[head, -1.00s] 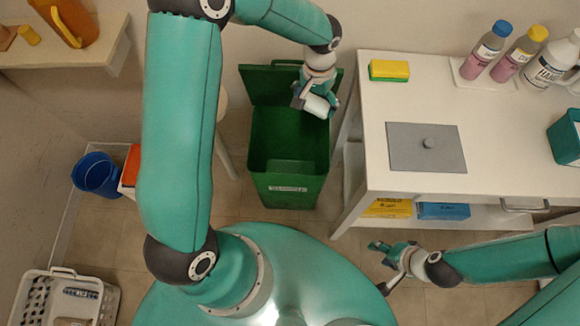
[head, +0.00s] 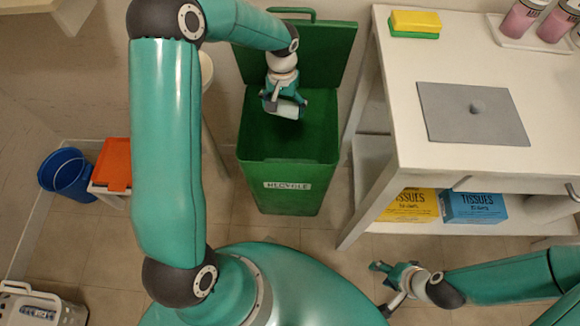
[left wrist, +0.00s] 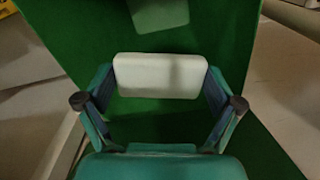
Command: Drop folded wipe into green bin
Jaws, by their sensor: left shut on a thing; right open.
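The folded wipe (head: 284,107) is a small white pad. My left gripper (head: 285,98) is shut on it and holds it over the opening of the green bin (head: 288,187). In the left wrist view the wipe (left wrist: 160,75) sits between the two fingers, with green bin walls (left wrist: 225,30) around and behind it. The bin's lid stands open at the back, and its front label reads RECYCLE. My right gripper (head: 388,277) is open and empty, low in front of the table at right.
A white table (head: 385,105) stands right of the bin, with a yellow and green sponge (head: 415,24), a grey plate (head: 472,114) and bottles. Tissue boxes (head: 410,203) lie on its lower shelf. A blue bucket (head: 67,175) stands at left.

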